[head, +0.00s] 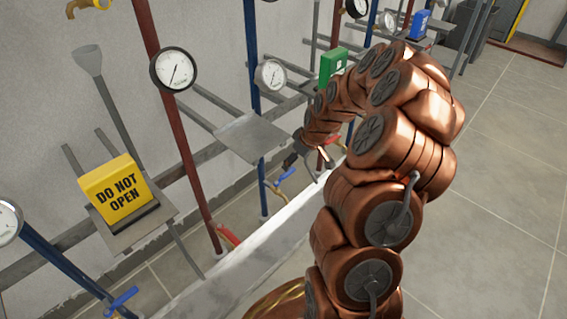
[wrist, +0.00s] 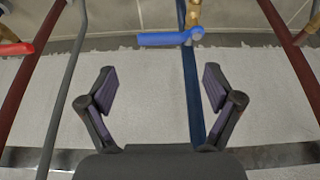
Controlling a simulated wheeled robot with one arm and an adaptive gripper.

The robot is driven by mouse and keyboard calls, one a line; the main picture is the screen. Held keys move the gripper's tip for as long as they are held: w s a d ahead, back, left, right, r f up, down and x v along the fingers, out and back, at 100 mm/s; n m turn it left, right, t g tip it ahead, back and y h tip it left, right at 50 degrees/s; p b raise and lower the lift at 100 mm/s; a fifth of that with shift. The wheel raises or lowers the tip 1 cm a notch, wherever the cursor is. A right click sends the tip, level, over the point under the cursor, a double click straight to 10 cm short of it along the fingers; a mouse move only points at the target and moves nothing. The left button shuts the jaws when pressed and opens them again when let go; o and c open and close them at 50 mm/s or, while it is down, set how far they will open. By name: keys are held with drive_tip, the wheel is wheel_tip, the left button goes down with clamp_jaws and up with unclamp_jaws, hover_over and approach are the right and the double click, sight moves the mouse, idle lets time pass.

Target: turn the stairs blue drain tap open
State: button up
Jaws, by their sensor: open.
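A blue tap handle (wrist: 165,39) lies at the top of the wrist view, on a brass valve (wrist: 194,14) on a blue pipe (wrist: 194,92). The handle points left, crosswise to the pipe. In the head view a blue tap (head: 286,177) sits low on a blue pipe (head: 253,60), close to my gripper (head: 303,160). In the wrist view my gripper (wrist: 158,84) is open and empty, its two fingers wide apart. The handle is beyond the fingertips and not touched. Another blue tap (head: 122,300) is at the lower left. No stairs label is readable.
A red tap handle (wrist: 16,49) and dark red pipes (wrist: 32,65) flank the blue pipe. A grey strut (wrist: 65,85) slants by the left finger. A shelf (head: 246,137) and gauges (head: 174,70) stand above. A yellow DO NOT OPEN sign (head: 117,190) is left. Tiled floor (head: 505,180) is clear right.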

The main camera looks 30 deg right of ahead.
sight(290, 172)
drive_tip(key=b+x, duration=0.3)
drive_tip(key=x, duration=0.4)
drive_tip(key=shift+w+f, duration=0.15)
drive_tip(key=shift+f, duration=0.2)
drive_tip(key=shift+c, duration=0.3)
